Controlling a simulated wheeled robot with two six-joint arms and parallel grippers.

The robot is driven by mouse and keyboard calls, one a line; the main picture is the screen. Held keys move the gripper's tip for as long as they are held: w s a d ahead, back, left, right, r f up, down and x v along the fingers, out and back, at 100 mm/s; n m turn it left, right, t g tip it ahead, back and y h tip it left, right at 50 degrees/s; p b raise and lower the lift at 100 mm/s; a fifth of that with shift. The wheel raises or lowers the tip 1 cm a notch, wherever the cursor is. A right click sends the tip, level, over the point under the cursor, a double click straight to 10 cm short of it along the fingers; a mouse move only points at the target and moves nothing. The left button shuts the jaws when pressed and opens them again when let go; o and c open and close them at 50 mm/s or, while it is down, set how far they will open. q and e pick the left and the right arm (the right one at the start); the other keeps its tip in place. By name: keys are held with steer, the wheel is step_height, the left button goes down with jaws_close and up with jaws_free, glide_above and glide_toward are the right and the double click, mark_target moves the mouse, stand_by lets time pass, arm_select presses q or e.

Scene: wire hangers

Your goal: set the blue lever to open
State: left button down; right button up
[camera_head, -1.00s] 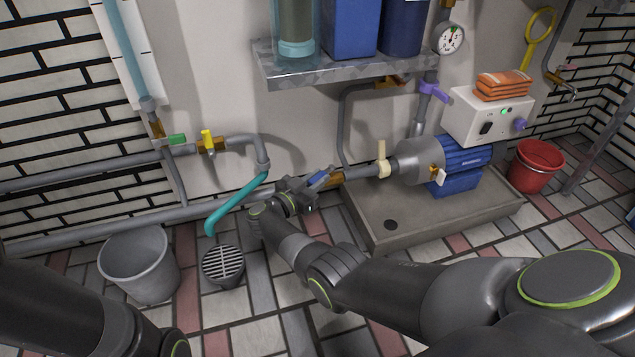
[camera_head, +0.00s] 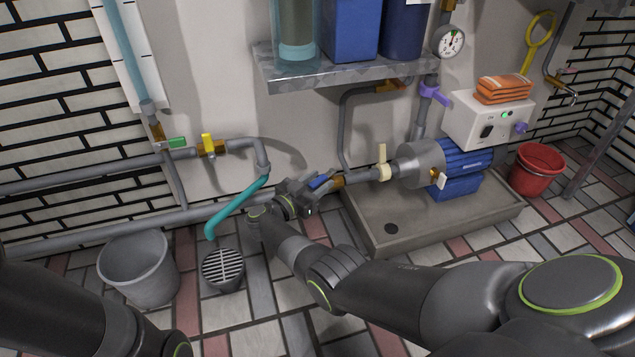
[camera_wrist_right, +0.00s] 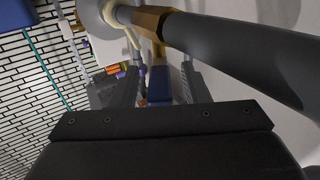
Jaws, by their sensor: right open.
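The blue lever (camera_head: 320,181) sits on a brass valve (camera_head: 338,182) in the grey pipe left of the pump. My right gripper (camera_head: 307,197) is at the lever, with its jaws open. In the right wrist view the blue lever (camera_wrist_right: 159,86) hangs from the brass valve body (camera_wrist_right: 152,22) and lies between the two fingers of my right gripper (camera_wrist_right: 158,90), with a gap on each side. The gripper hides part of the lever in the head view, and I cannot tell its exact angle to the pipe. My left gripper is out of view; only its arm shows at lower left.
A pump (camera_head: 448,160) stands on a grey tray (camera_head: 425,230) to the right. A yellow-handled valve (camera_head: 208,145), a green-handled valve (camera_head: 176,142) and a teal hose (camera_head: 235,205) are to the left. A grey bucket (camera_head: 140,270) and floor drain (camera_head: 223,268) are below. A shelf (camera_head: 345,72) hangs above.

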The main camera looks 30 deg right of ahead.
steer(key=shift+a, duration=0.1)
steer(key=v, duration=1.7)
steer(key=shift+p, duration=0.45)
steer(key=shift+a, duration=0.1)
